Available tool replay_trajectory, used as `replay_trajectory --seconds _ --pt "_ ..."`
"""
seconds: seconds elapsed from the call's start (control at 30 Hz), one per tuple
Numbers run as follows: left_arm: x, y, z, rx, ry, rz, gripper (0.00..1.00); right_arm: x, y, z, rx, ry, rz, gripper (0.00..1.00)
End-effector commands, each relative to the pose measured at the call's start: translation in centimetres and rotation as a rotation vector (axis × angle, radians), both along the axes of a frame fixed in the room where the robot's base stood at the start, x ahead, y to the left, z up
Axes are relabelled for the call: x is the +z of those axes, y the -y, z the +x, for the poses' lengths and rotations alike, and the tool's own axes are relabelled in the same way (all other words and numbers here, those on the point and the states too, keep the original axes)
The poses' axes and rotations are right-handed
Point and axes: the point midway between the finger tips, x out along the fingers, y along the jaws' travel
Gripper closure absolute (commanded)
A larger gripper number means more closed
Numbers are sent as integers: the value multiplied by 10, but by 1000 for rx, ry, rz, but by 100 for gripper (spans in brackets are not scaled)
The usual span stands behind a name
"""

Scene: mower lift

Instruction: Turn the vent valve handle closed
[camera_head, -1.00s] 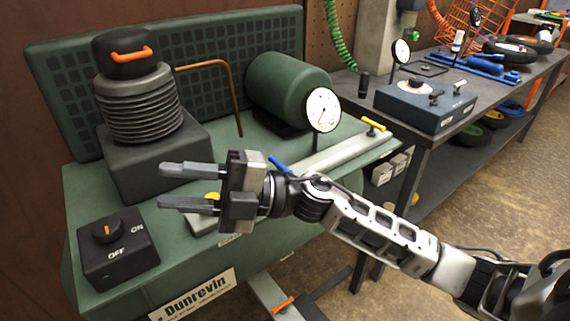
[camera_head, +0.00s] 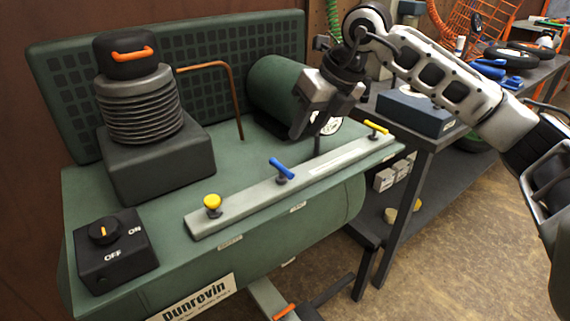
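A pale rail (camera_head: 245,203) runs along the front of the green compressor bench. It carries a yellow round knob (camera_head: 212,202) at its left, a blue lever handle (camera_head: 281,167) in the middle and a yellow lever handle (camera_head: 376,127) at its right end. I cannot tell by label which is the vent valve. My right gripper (camera_head: 308,130) hangs above the back of the bench, pointing down, between the blue and yellow levers and apart from both. Its finger opening is not clear from this angle. It partly covers the round gauge (camera_head: 328,127). My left gripper is not in view.
A black switch box (camera_head: 117,252) with an ON/OFF dial stands at the front left. A ribbed cylinder (camera_head: 140,105) stands behind it, next to a copper pipe (camera_head: 232,90). A green motor (camera_head: 275,85) is behind my gripper. A workbench with a blue box (camera_head: 418,112) stands at right.

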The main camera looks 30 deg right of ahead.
Motion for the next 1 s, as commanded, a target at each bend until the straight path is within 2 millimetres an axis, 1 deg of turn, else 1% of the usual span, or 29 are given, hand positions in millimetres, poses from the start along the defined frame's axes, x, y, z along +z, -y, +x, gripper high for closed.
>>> replay_trajectory --seconds 0.03,0.3,0.4,0.5,0.7,0.97,1.0 --pt "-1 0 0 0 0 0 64 -13 -4 3 3 -6 2 66" --pt "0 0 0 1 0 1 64 -65 -18 24 3 -3 3 66" --pt "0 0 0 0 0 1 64 -80 -21 30 3 -3 3 66" --pt "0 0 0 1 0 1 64 -91 -25 35 3 -2 4 66" --pt "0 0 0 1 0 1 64 -103 -27 40 3 0 3 66" --pt "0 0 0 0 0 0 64 -103 -27 40 3 0 3 66" --pt "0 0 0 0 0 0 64 -103 -27 40 3 0 3 74"
